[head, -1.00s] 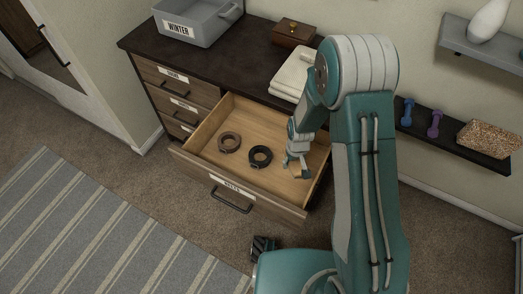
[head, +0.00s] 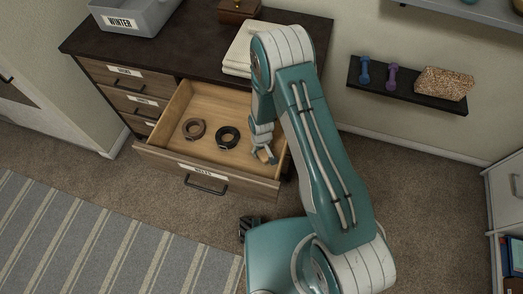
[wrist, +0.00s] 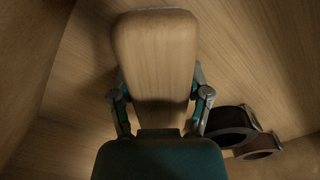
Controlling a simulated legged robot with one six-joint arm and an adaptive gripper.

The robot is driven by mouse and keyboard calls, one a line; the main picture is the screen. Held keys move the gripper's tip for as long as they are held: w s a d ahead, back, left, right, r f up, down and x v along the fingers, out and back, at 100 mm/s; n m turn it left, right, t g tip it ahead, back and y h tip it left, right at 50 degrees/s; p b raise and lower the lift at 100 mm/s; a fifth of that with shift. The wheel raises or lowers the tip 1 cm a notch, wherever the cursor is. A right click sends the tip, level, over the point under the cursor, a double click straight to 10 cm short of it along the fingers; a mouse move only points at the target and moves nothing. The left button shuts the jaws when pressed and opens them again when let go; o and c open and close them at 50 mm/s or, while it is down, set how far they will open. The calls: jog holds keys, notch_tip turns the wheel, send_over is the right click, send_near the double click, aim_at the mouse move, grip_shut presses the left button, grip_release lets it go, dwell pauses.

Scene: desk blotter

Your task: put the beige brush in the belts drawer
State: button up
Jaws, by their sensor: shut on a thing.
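The beige brush (wrist: 155,60) shows its smooth wooden back in the wrist view, and a small part of the brush shows in the head view (head: 266,155). My gripper (wrist: 161,97) is shut on it, one finger on each side. In the head view my gripper (head: 263,145) is down inside the right end of the open belts drawer (head: 222,178). I cannot tell whether the brush touches the drawer floor. Its bristles are hidden.
A brown coiled belt (head: 194,129) and a black coiled belt (head: 227,138) lie in the drawer, left of my gripper. The drawer's right wall is close by. A folded cloth (head: 243,55) and a grey bin (head: 135,15) sit on the dresser top.

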jog(key=o, duration=0.9)
jog(key=shift+s+f, duration=0.1)
jog(key=shift+f, duration=0.05)
jog(key=o, duration=0.3)
jog(key=shift+a, duration=0.3)
jog(key=shift+d, duration=0.2)
